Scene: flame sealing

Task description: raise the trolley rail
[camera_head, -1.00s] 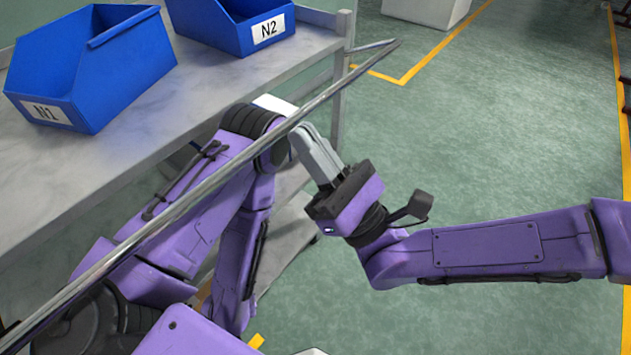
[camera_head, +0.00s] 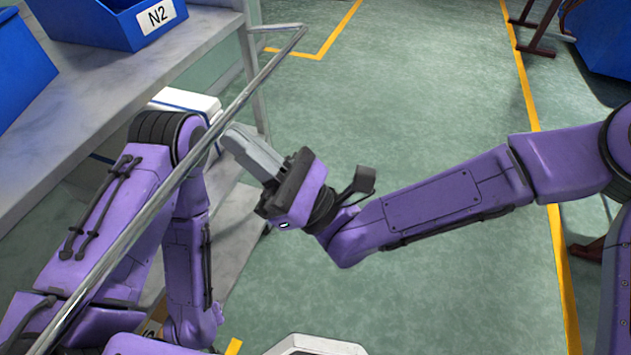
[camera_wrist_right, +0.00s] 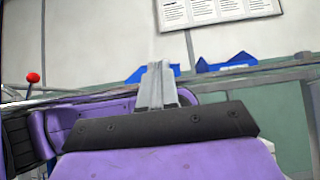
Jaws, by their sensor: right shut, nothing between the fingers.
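The trolley rail (camera_head: 262,76) is a long shiny metal bar. It runs from the upper middle to the lower left of the head view, along the trolley's side. My right gripper (camera_head: 230,142) is shut and empty, its grey fingertips close beside the rail. I cannot tell whether they touch it. The shut fingers (camera_wrist_right: 157,85) point away in the right wrist view, with a horizontal bar behind them. My left arm reaches in behind the rail. Its gripper cannot be made out.
The grey trolley top (camera_head: 120,95) holds a blue bin marked N2 (camera_head: 120,18) and another blue bin (camera_head: 22,70). A white box (camera_head: 185,103) sits below the top. Green floor (camera_head: 420,110) is open to the right, crossed by yellow lines. A red-knobbed lever (camera_wrist_right: 32,78) shows in the wrist view.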

